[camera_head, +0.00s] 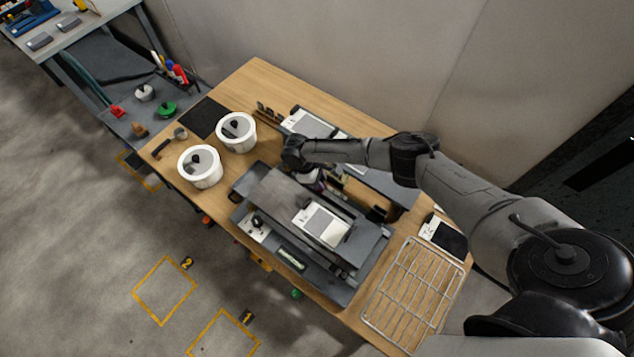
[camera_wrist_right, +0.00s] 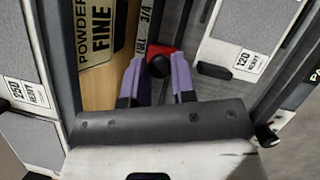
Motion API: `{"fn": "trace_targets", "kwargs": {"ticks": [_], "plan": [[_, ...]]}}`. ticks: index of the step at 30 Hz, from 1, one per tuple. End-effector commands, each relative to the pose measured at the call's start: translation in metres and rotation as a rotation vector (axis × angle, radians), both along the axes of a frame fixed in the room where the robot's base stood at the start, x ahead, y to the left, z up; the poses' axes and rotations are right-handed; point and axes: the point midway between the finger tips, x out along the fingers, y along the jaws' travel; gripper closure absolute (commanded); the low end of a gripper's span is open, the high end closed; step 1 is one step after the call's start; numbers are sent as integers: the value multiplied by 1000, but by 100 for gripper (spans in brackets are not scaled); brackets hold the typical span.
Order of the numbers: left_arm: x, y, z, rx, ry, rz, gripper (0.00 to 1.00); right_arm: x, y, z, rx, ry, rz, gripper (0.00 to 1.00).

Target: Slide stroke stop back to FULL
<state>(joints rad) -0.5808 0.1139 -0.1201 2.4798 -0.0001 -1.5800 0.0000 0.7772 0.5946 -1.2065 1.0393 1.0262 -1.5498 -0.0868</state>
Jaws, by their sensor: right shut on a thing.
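The stroke stop shows in the right wrist view as a round black knob (camera_wrist_right: 159,66) with a red part (camera_wrist_right: 165,52) beside it. A white scale strip (camera_wrist_right: 143,40) reads FULL nearer my gripper and 3/4 farther off. The knob is close to the FULL end; its exact alignment is hard to tell. My right gripper (camera_wrist_right: 160,80) has its purple fingers on either side of the knob, shut on it. In the head view this gripper (camera_head: 313,182) reaches down into the grey machine (camera_head: 275,195), where my arm hides the stop. My left gripper is out of view.
Two white tubs (camera_head: 200,167) stand left of the machine on the wooden table (camera_head: 262,85). A wire rack (camera_head: 414,295) lies at the right front.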

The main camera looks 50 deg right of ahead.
Motion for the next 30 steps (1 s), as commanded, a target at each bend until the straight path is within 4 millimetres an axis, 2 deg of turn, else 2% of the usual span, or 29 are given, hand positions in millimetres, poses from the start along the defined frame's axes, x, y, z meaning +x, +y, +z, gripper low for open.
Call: {"fn": "trace_targets", "kwargs": {"ticks": [1,2,10,20,23,30], "plan": [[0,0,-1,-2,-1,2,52,2,0,-1,2,-11,1,100],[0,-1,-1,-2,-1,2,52,2,0,-1,2,-11,1,75],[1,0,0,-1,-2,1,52,2,0,-1,1,-8,0,50],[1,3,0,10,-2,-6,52,4,2,5,2,-8,1,50],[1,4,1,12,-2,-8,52,8,4,17,2,-8,2,50],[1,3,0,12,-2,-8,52,24,13,60,3,-10,1,50]]}}
